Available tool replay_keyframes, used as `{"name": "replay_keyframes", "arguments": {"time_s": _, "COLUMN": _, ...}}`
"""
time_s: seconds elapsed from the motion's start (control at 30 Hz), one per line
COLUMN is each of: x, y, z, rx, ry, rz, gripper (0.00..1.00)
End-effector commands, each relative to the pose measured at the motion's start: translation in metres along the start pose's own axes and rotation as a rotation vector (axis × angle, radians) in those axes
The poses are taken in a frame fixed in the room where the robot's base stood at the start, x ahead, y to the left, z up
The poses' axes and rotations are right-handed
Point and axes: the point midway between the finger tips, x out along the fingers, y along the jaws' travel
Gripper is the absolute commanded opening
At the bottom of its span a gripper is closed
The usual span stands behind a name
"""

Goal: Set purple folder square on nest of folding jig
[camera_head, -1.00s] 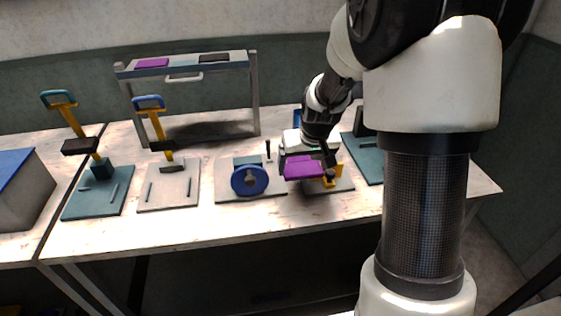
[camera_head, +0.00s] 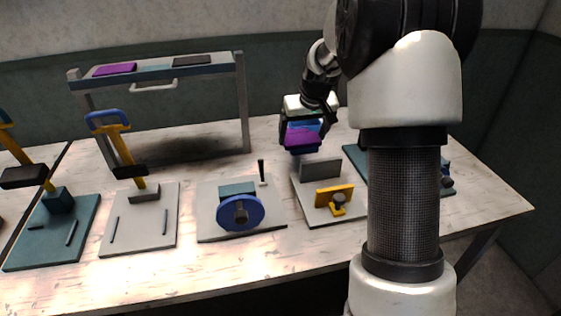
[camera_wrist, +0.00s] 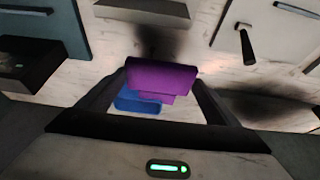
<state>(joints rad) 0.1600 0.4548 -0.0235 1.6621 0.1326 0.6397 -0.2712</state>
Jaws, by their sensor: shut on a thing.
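The purple folder (camera_head: 302,139) is in my gripper (camera_head: 305,128), above the table behind a grey plate fixture. It also shows between the fingers in the wrist view (camera_wrist: 162,76), where it looks folded or layered. My gripper is shut on it. That fixture (camera_head: 313,213) has a grey upright block (camera_head: 321,169) and a yellow plate with a knob (camera_head: 334,196). It may be the folding jig, but I cannot tell for sure. The folder is apart from it, behind and above. A blue thing (camera_wrist: 136,100) shows past the folder; whether they touch is unclear.
A rack (camera_head: 160,70) at the back left bears another purple piece (camera_head: 115,69) and a dark one (camera_head: 192,60). A blue-wheeled fixture (camera_head: 236,212) and two yellow-levered stations stand left. A teal plate (camera_head: 355,158) is at right, partly behind my arm.

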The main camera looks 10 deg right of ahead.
Motion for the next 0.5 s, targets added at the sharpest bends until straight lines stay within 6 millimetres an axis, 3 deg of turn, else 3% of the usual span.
{"name": "replay_keyframes", "arguments": {"time_s": 0.1, "x": 0.023, "y": 0.000, "z": 0.010, "rx": 0.001, "ry": -0.005, "rz": -0.001, "gripper": 0.62}}
{"name": "replay_keyframes", "arguments": {"time_s": 0.37, "x": 0.043, "y": 0.000, "z": 0.018, "rx": 0.000, "ry": -0.003, "rz": -0.001, "gripper": 0.62}}
{"name": "replay_keyframes", "arguments": {"time_s": 0.5, "x": 0.065, "y": 0.000, "z": 0.028, "rx": 0.000, "ry": -0.006, "rz": -0.001, "gripper": 0.62}}
